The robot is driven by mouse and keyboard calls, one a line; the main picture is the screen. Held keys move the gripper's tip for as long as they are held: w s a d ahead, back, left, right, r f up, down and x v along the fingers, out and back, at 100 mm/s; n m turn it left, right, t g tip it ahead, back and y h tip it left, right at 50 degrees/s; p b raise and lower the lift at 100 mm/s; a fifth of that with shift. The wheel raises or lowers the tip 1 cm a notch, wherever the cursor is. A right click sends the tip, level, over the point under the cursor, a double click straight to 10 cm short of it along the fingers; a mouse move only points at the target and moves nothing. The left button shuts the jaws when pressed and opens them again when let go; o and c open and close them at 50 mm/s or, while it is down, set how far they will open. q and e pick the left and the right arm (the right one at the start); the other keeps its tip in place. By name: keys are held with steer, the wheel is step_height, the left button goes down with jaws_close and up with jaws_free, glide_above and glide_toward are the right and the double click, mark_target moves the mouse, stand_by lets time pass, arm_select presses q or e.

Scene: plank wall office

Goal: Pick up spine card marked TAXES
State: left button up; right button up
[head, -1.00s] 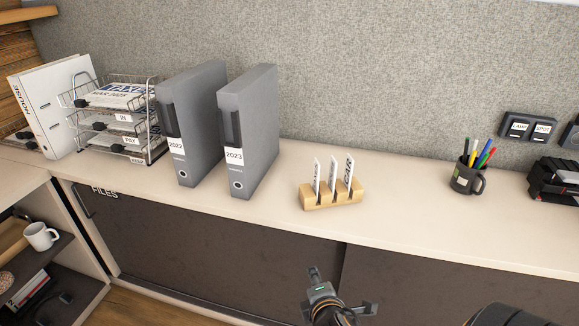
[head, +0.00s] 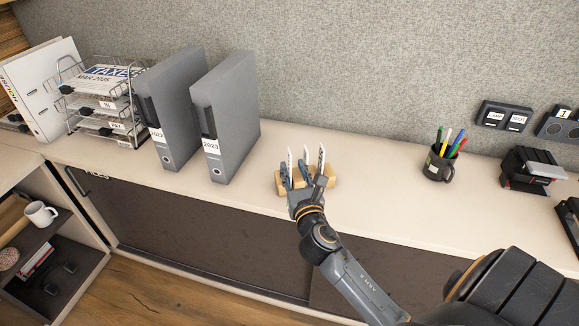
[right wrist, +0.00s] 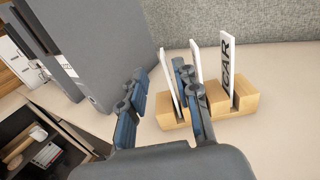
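Three upright white spine cards stand in slots of a wooden holder (right wrist: 236,103), which also shows in the head view (head: 331,182). The right card (right wrist: 228,62) reads CAR. The lettering on the left card (right wrist: 169,75) and the middle card (right wrist: 195,58) cannot be read from here, so I cannot tell which says TAXES. My right gripper (right wrist: 160,88) is open, one finger left of the left card and the other between it and the middle card. In the head view the right gripper (head: 293,176) partly hides the holder. My left gripper is not in view.
Grey binders marked 2022 (head: 172,110) and 2023 (head: 227,118) stand close left of the holder. A wire tray rack (head: 98,105) is further left. A pen mug (head: 439,166) stands right, with clear cabinet top (head: 382,172) between. A fabric panel (head: 340,60) rises behind.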

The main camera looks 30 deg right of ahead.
mark_target(291, 160)
steer(key=x, duration=0.4)
steer(key=f+x, duration=0.1)
steer(key=x, duration=0.2)
steer(key=shift+d, duration=0.25)
jaws_close()
